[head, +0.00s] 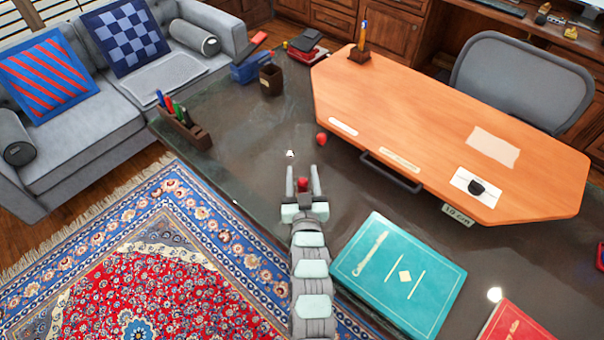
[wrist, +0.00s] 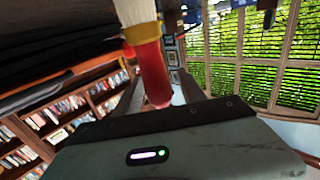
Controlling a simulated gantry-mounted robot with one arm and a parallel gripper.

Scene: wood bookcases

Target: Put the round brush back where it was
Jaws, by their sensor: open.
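The round brush (wrist: 153,75) shows in the wrist view, with pale bristles, a yellow band and a red handle. The handle lies between the fingers of my gripper (wrist: 162,88), with its end close to the palm. In the head view my gripper (head: 303,178) is over the dark table, its two fingers apart. A red bit of the brush (head: 302,185) shows between them. The fingers are open around the handle, with no clear grip on it. The bristle tips are cut off by the top edge of the wrist view.
A small red object (head: 321,139) and a small white one (head: 290,153) lie beyond my gripper. An orange wooden board (head: 440,130) is to the right. A teal book (head: 400,275) lies near my arm. A pen holder (head: 185,127) and dark cup (head: 271,80) stand left.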

